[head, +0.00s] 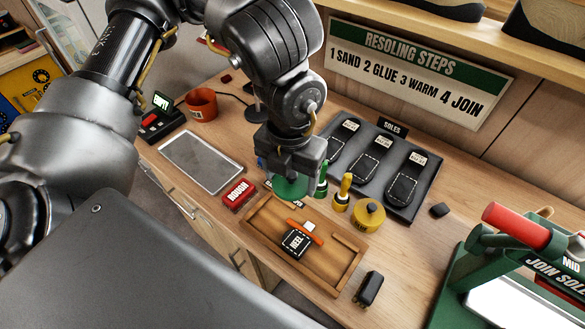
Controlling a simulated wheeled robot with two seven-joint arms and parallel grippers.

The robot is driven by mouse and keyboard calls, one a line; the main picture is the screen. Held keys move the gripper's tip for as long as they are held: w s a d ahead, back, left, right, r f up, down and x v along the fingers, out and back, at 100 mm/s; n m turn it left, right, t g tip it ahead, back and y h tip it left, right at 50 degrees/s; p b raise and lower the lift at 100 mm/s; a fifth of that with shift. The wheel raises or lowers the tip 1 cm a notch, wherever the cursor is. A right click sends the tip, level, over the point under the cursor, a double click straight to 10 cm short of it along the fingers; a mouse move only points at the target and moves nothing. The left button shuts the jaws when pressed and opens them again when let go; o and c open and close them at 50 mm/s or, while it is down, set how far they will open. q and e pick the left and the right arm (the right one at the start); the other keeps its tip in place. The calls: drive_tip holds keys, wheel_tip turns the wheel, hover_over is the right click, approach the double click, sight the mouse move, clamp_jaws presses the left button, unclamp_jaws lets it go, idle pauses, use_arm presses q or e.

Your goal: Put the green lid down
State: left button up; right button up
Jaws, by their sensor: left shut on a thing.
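The green lid (291,186) is in my left gripper (290,173), which points down over the bench. The gripper's body hides the lid's top. The lid is just behind the wooden tray (336,285); I cannot tell whether it touches anything below. A green bottle-like piece (321,180) stands right beside it. My right gripper is not in view.
The wooden tray holds a black heel block (296,242) and an orange-handled tool (306,230). A red ROUGH block (238,193), a yellow brush pot (342,195) and a yellow lidded pot (368,216) stand close by. Black soles (404,180) lie behind. A green press (452,270) stands right.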

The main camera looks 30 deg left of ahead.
use_arm(q)
drive_tip(key=shift+s+r, duration=0.1)
drive_tip(key=shift+s, duration=0.1)
drive_tip(key=shift+w+r+n, duration=0.15)
drive_tip(key=shift+n, duration=0.15)
drive_tip(key=w+a+r+n+p, duration=0.2)
drive_tip(key=w+r+n, duration=0.3)
drive_tip(key=n, duration=1)
drive_tip(key=w+a+r+n+p, duration=0.2)
drive_tip(key=w+r+n+p, duration=0.3)
drive_tip(key=n, duration=1.1)
wheel_tip(320, 180, up, 2)
drive_tip(key=shift+w, duration=0.8)
drive_tip(key=shift+s, duration=0.1)
